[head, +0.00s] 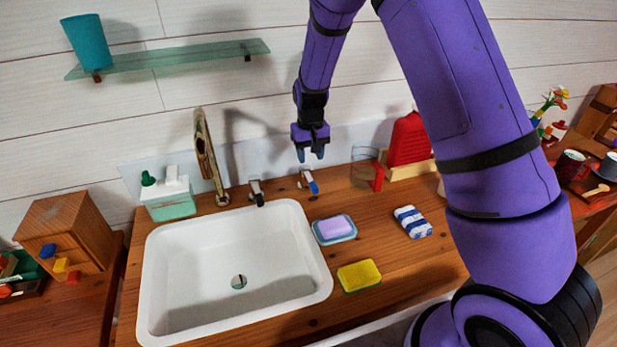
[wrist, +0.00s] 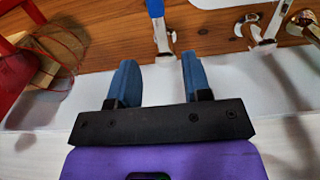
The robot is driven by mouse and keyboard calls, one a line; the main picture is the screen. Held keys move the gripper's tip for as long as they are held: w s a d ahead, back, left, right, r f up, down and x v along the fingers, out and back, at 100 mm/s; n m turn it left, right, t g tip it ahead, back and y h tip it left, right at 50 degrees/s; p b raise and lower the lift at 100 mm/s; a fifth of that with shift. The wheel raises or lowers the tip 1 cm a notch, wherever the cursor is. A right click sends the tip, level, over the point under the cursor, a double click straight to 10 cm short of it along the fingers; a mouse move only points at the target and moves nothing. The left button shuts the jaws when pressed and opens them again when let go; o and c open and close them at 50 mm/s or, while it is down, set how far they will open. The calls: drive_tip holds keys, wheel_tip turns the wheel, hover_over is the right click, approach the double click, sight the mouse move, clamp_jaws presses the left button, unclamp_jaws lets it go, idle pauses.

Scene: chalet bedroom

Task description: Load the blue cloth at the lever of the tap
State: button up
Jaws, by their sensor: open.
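A folded blue-and-white striped cloth (head: 412,222) lies on the wooden counter right of the sink; it is the only cloth I can make out. The tap's curved metal spout (head: 207,160) rises behind the white sink. Right of it stand a lever with a dark end (head: 257,193) and a lever with a blue end (head: 310,182). The blue-ended lever also shows in the wrist view (wrist: 158,25), beyond the fingertips. My gripper (head: 310,155) is open and empty, above and behind the blue-ended lever; its blue fingers also show in the wrist view (wrist: 160,75).
A soap dish (head: 335,238) with lilac soap and a yellow sponge (head: 359,276) lie between sink (head: 160,270) and cloth. A wire holder (head: 362,168) and a red object (head: 408,140) stand right of my gripper. A glass shelf (head: 180,57) hangs at upper left.

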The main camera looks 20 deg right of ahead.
sight(310, 179)
wheel_tip(310, 179, down, 8)
drive_tip(key=shift+f, duration=0.25)
